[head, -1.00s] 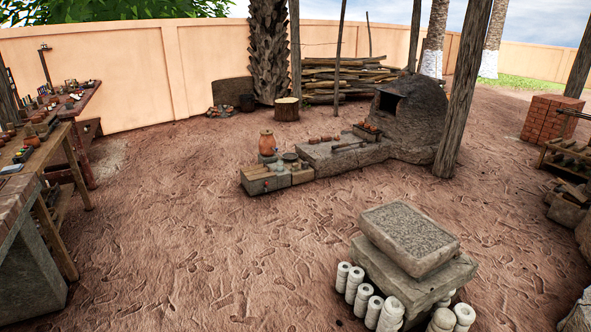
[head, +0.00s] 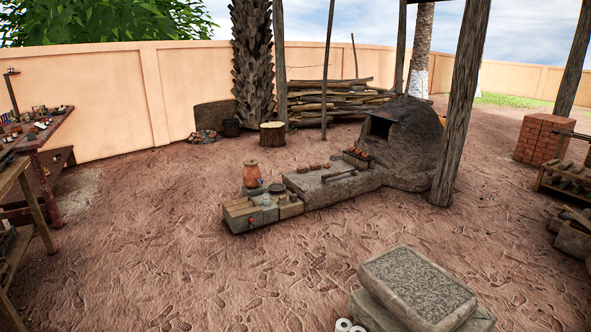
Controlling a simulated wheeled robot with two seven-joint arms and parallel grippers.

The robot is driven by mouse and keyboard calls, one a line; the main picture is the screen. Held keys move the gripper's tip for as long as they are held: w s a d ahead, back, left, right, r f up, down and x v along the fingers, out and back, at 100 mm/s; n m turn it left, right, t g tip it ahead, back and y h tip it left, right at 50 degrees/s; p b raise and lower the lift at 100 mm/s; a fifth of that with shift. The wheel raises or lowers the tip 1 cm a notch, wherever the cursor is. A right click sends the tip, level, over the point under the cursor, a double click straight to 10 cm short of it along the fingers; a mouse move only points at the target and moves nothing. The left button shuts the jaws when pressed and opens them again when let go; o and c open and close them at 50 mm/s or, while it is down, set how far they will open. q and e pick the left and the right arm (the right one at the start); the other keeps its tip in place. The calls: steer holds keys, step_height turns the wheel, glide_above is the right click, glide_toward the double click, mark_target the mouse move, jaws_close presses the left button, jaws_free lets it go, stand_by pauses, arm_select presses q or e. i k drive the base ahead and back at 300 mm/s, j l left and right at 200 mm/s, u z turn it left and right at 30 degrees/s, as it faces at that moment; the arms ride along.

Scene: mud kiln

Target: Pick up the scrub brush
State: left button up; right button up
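I cannot make out a scrub brush in the head view; small items at this distance are too small to tell apart. A low stone ledge (head: 318,194) runs out from the mud kiln (head: 402,140). At its near left end stand an orange clay pot (head: 251,174) and a few small items, among them a dark bowl (head: 277,189). A long dark tool (head: 340,176) lies on the ledge near small reddish blocks. Neither of my grippers is in view.
A wooden post (head: 462,105) stands right of the kiln. A stone slab (head: 418,284) on a block is close at the lower right. Cluttered tables (head: 50,135) line the left side. Open trodden ground (head: 170,255) lies between. A brick stack (head: 543,138) stands at the right.

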mark_target(282, 199)
steer(key=i+j+u, duration=0.2)
steer(key=i+u, duration=0.15)
steer(key=i, duration=0.4)
steer(key=i+u, duration=0.35)
steer(key=i, duration=0.4)
steer(key=i+l+u, duration=0.35)
steer(key=i, duration=0.4)
steer(key=i+z, duration=0.3)
steer(key=i, duration=0.2)
steer(key=i+z, duration=0.3)
steer(key=i, duration=0.2)
steer(key=i+j+z, duration=0.15)
steer(key=i+z, duration=0.15)
steer(key=i, duration=0.15)
steer(key=i+j+z, duration=0.3)
steer(key=i, duration=0.15)
steer(key=i+l+z, duration=0.1)
steer(key=i+z, duration=0.4)
steer(key=i, duration=0.65)
